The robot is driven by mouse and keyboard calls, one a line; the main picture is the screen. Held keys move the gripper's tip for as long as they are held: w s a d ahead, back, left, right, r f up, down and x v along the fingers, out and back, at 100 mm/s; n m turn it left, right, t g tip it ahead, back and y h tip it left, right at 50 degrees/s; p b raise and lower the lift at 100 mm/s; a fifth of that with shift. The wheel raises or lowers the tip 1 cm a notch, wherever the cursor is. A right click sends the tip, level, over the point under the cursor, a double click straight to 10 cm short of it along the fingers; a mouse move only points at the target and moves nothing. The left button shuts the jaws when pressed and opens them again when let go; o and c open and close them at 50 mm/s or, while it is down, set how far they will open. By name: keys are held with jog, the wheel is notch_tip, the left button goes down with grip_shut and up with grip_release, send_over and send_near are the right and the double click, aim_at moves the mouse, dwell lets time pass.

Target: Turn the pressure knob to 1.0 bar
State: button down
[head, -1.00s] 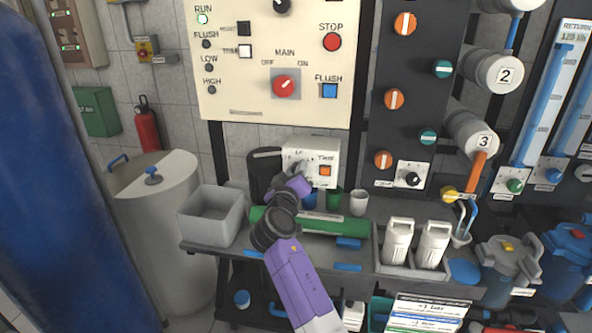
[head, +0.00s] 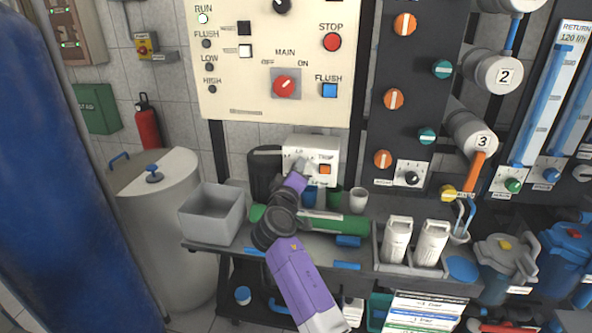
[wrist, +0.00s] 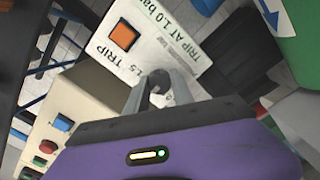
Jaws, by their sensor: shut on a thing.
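The pressure knob (wrist: 158,82) is a small dark knob on the white trip box, seen in the wrist view between my fingertips. The white trip box (head: 318,149) stands on the back of the bench; it also shows in the wrist view (wrist: 172,40), turned, with the print "TRIP AT 1.0 bar". An orange square button (wrist: 123,36) labelled TRIP is beside the knob. My gripper (head: 301,167) is at the front of the box; in the wrist view its two grey fingers (wrist: 159,92) are shut on the knob. The fingers hide most of the knob, and its pointer cannot be read.
A green cylinder (head: 333,225) lies on the bench below my gripper. A grey bin (head: 212,215) stands at the left, and a white cup (head: 358,199) at the right. The cream control panel (head: 235,85) rises above the box.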

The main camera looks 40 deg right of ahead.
jog(key=shift+f, duration=0.1)
jog(key=c, duration=1.1)
grip_release()
jog(key=shift+s+a, duration=0.1)
jog(key=v, duration=0.7)
jog(key=shift+s+a, duration=0.2)
jog(key=shift+a, duration=0.05)
